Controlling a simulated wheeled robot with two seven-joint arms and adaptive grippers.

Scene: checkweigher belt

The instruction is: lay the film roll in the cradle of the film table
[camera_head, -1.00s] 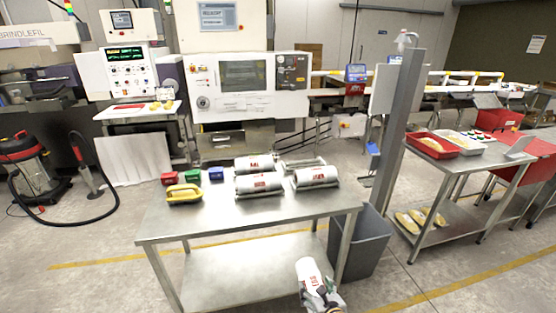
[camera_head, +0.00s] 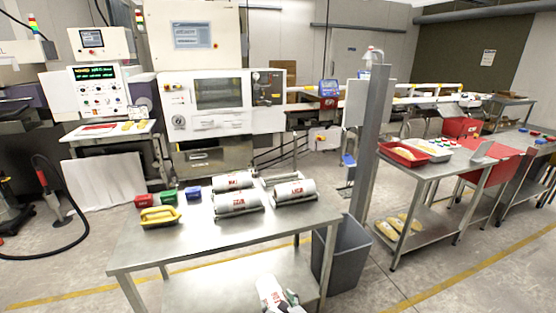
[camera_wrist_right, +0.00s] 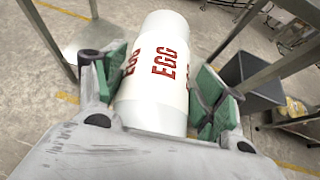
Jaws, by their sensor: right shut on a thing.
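A white film roll with red EGG lettering is held in my right gripper (camera_wrist_right: 155,100), which is shut on it with green pads on both sides. The same film roll (camera_head: 270,291) shows at the bottom of the head view, in front of the table and below its top. The steel film table (camera_head: 145,256) carries three white rolls with red print: back left (camera_head: 233,181), front left (camera_head: 225,203) and right (camera_head: 294,190). An empty cradle (camera_head: 280,178) appears behind the right roll, partly hidden by it. My left gripper is not in view.
The table's front strip is clear.

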